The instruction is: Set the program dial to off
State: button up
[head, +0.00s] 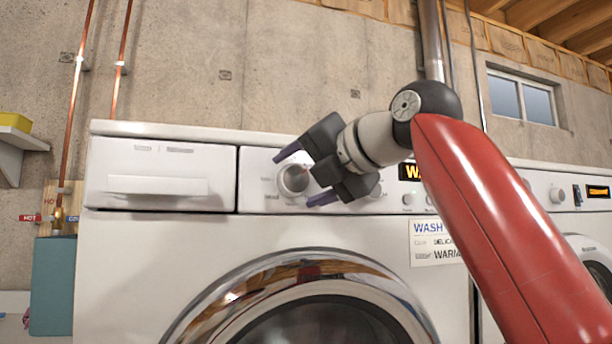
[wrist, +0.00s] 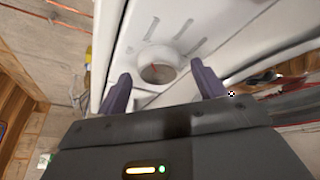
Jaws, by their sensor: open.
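The program dial (head: 293,179) is a round white knob with a grey face on the front panel of the left washing machine (head: 250,235). In the wrist view the dial lies between and beyond the two dark fingertips, apart from both. The labels around the dial are too small to read, and the gripper hides part of the panel to its right.
A detergent drawer (head: 160,178) is left of the dial. A display (head: 410,172), small buttons and a WASH label (head: 437,242) are to the right. The round door (head: 305,290) is below. A second machine (head: 590,215) stands at the right.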

jog(key=v, duration=0.7)
jog(key=shift+s+d, duration=0.2)
jog(key=shift+s, duration=0.1)
